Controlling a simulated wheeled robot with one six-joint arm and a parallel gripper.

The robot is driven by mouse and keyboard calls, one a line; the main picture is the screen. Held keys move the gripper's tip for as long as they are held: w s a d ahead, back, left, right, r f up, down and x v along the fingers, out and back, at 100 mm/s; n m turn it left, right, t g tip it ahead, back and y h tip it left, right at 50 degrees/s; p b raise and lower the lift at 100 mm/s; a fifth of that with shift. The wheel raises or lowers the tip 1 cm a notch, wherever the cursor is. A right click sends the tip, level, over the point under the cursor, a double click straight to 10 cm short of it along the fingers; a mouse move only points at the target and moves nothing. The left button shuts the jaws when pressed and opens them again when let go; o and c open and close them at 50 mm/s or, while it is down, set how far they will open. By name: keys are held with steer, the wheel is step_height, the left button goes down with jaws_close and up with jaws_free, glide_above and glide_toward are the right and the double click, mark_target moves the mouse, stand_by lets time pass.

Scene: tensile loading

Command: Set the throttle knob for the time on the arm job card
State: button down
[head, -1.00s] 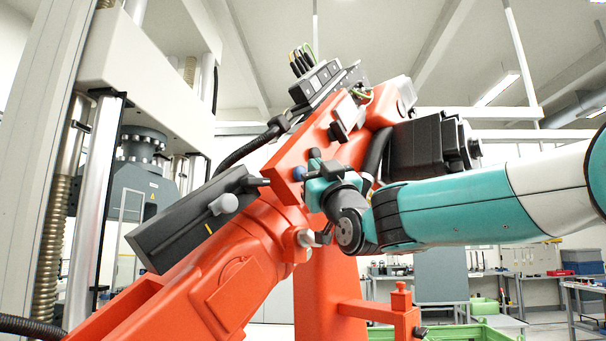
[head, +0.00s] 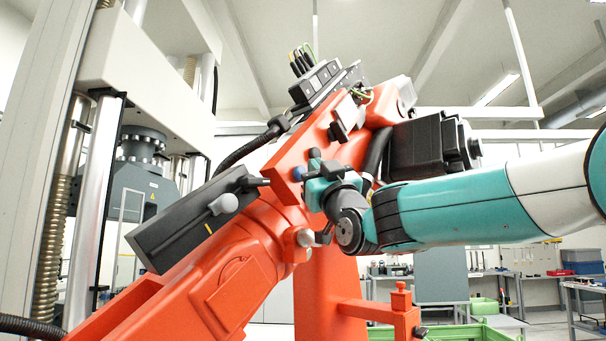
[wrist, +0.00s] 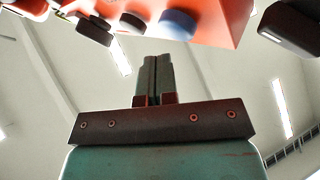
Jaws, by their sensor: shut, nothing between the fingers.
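My gripper (wrist: 152,62) is shut and empty in the wrist view, its two dark fingers together and pointing up toward the orange arm. Above it, a blue knob (wrist: 178,24) and dark knobs (wrist: 132,20) stick out of the orange face, apart from the fingertips. In the head view the blue knob (head: 298,173) sits on the orange arm (head: 262,240), just left of my teal gripper body. I cannot tell which knob is the throttle. No readable job card shows.
A dark grey box (head: 185,225) with a light round knob is fixed along the orange arm. A dark motor block (head: 430,145) is at the upper right, above my arm. A testing machine column (head: 95,200) stands left. Cables run along the orange arm.

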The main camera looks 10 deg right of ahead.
steer(key=shift+w+a, duration=0.1)
steer(key=shift+w, duration=0.05)
stand_by(0.3)
steer(key=shift+w+a, duration=0.15)
steer(key=shift+w, duration=0.1)
steer(key=shift+w+a, duration=0.25)
steer(key=shift+w, duration=0.15)
stand_by(0.7)
steer(key=shift+s+b, duration=0.1)
steer(key=shift+b, duration=0.3)
stand_by(3.2)
steer(key=shift+s+d+b, duration=0.5)
steer(key=shift+s+b, duration=0.15)
steer(key=shift+b, duration=0.1)
